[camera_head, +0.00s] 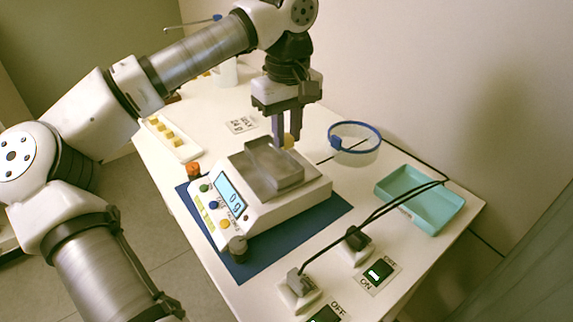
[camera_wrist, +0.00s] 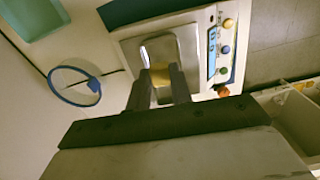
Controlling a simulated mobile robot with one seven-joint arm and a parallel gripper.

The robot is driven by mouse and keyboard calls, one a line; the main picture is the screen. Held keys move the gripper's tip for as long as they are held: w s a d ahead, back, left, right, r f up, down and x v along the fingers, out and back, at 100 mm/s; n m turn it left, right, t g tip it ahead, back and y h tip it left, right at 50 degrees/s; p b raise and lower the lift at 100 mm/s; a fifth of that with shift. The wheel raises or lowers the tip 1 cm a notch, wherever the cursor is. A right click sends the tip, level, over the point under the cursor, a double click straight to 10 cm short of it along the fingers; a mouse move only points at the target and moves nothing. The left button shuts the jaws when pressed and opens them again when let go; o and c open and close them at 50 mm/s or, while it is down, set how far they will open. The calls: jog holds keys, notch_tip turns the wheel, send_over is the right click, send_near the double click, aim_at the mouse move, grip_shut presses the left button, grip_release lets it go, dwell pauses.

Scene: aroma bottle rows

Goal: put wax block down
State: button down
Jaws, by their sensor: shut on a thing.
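A small yellow wax block (camera_head: 289,141) is held between the fingers of my gripper (camera_head: 284,142), which is shut on it. The block also shows between the fingertips in the wrist view (camera_wrist: 160,74). My gripper points down over the far edge of the grey metal pan (camera_head: 262,183) on the white scale (camera_head: 300,200). The block appears to be above the pan, but the exact gap is unclear. The scale's lit display (camera_head: 231,194) appears to read 0 g. More yellow wax blocks (camera_head: 166,132) sit in a narrow white tray (camera_head: 186,153) at the left.
A teal tray (camera_head: 420,203) lies at the right. The scale stands on a blue mat (camera_head: 262,250). An orange-capped item (camera_head: 193,170) stands beside the scale.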

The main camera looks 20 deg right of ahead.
aim_at(287, 137)
jog(key=shift+f, duration=3.95)
jog(key=shift+f, duration=0.1)
jog(key=shift+f+b, duration=0.15)
jog(key=shift+b, duration=0.15)
jog(key=c, duration=1.5)
grip_release()
jog(key=shift+c, duration=0.2)
notch_tip(287, 137, up, 13)
jog(key=shift+f+p, duration=0.2)
jog(key=shift+p, duration=0.35)
